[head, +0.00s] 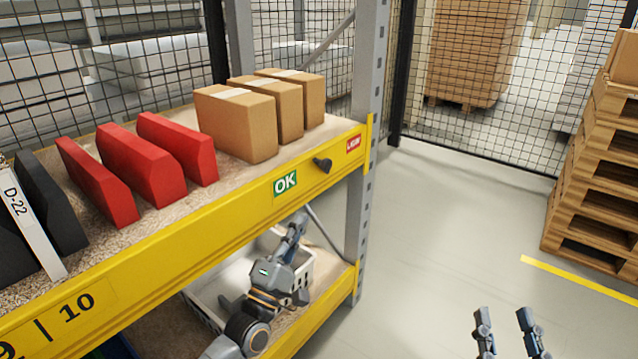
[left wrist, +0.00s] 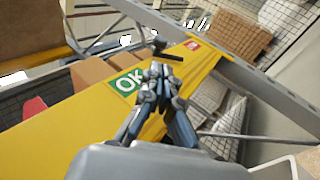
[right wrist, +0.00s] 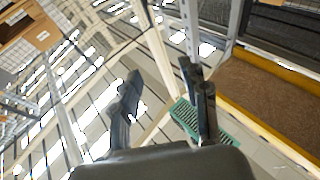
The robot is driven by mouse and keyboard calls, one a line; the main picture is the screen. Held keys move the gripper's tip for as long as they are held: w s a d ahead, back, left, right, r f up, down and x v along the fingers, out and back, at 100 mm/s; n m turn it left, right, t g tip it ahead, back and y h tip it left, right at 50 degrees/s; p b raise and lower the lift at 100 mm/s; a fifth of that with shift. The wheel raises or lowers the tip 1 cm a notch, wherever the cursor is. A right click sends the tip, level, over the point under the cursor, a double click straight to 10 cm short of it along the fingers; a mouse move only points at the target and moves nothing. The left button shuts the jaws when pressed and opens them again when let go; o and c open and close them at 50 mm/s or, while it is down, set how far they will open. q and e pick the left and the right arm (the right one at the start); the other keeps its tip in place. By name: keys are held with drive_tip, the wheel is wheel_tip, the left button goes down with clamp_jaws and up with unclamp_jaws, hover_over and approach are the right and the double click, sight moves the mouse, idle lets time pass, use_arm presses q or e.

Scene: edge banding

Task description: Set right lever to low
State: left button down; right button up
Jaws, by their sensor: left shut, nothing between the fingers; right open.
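A small dark lever (head: 322,164) sticks out of the front of the yellow shelf beam (head: 225,215), between a green OK label (head: 285,185) and a red label (head: 353,144). In the left wrist view the lever (left wrist: 161,47) is just beyond the fingertips, with a dark bar pointing sideways. My left gripper (head: 299,220) is shut and empty, below the OK label and lower than the lever; its fingers also show in the left wrist view (left wrist: 160,72). I see no contact with the lever. My right gripper (head: 504,314) is open and empty over the floor at lower right.
On the shelf stand red blocks (head: 140,165), cardboard boxes (head: 236,122) and dark grey pieces (head: 50,202). A white crate (head: 205,310) sits on the lower shelf, behind my left arm. A grey post (head: 366,110) bounds the rack at right. Stacked pallets (head: 590,190) stand far right; the floor between is clear.

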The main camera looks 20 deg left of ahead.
sight(326, 168)
use_arm(q)
drive_tip(key=b+x, duration=0.1)
drive_tip(key=x, duration=0.9)
drive_tip(key=shift+w, duration=0.3)
use_arm(e)
drive_tip(key=s+r+t+y, duration=0.1)
drive_tip(key=s+r+t, duration=0.2)
drive_tip(key=r, duration=0.3)
drive_tip(key=shift+s+t, duration=0.4)
drive_tip(key=shift+t, duration=0.3)
use_arm(q)
drive_tip(key=shift+r, duration=0.15)
use_arm(e)
drive_tip(key=shift+w+d+f+y, duration=0.1)
drive_tip(key=shift+y, duration=0.2)
